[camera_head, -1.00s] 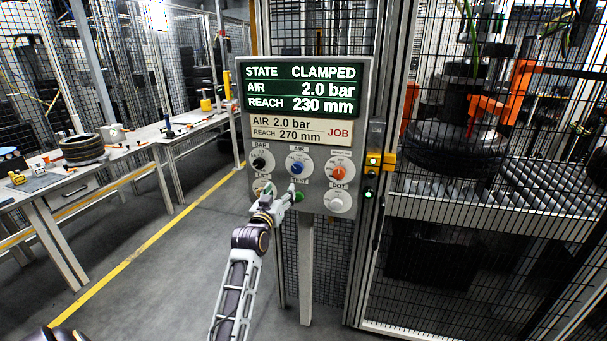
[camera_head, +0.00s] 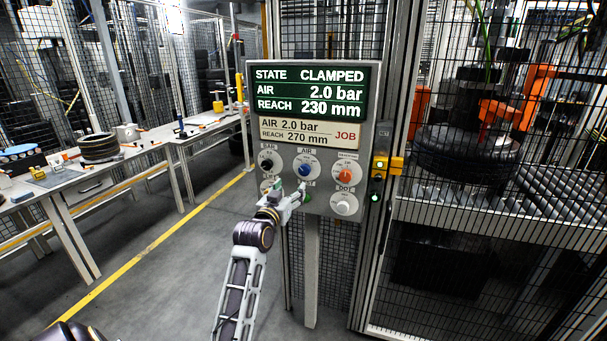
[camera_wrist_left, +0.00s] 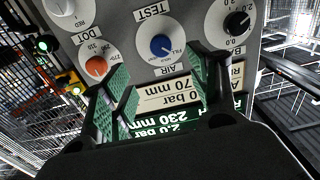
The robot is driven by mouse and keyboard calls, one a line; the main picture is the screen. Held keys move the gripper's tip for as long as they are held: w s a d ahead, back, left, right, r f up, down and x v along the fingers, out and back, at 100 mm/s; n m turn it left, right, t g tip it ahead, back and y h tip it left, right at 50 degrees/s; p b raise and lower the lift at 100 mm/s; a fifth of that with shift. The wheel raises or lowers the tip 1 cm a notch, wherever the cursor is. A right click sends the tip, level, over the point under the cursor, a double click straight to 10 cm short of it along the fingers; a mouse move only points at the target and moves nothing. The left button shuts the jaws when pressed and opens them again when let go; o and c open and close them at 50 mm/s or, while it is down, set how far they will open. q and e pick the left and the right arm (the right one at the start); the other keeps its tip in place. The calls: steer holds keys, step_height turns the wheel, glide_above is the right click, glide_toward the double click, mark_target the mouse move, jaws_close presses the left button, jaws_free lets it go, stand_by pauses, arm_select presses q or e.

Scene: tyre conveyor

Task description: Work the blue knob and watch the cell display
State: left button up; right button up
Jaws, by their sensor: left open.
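The knob also shows in the left wrist view (camera_wrist_left: 162,45), upside down, beyond the fingertips. The cell display (camera_head: 310,90) reads STATE CLAMPED, AIR 2.0 bar, REACH 230 mm. The job plate (camera_head: 310,132) below it reads AIR 2.0 bar, REACH 270 mm. My left gripper (camera_head: 291,195) is in front of the panel, just below the blue knob. In the wrist view its green-padded fingers (camera_wrist_left: 163,92) are apart with nothing between them.
A black knob (camera_head: 267,165), an orange knob (camera_head: 344,176) and a white knob (camera_head: 343,208) surround the blue one. A mesh fence encloses a tyre (camera_head: 452,150) on the right. Workbenches (camera_head: 90,180) stand left.

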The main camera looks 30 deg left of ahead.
arm_select(q)
glide_toward(304, 172)
steer(key=shift+x, duration=0.75)
steer(key=shift+p+x, duration=0.5)
steer(key=shift+x, duration=2.45)
steer(key=shift+w+a, duration=0.25)
steer(key=shift+w, duration=0.3)
steer(key=shift+w+a, duration=0.1)
steer(key=shift+w, duration=0.4)
arm_select(e)
steer(key=shift+s+a+r, duration=0.4)
steer(key=shift+s+r, duration=0.2)
steer(key=shift+s, duration=0.25)
steer(key=shift+w, duration=0.2)
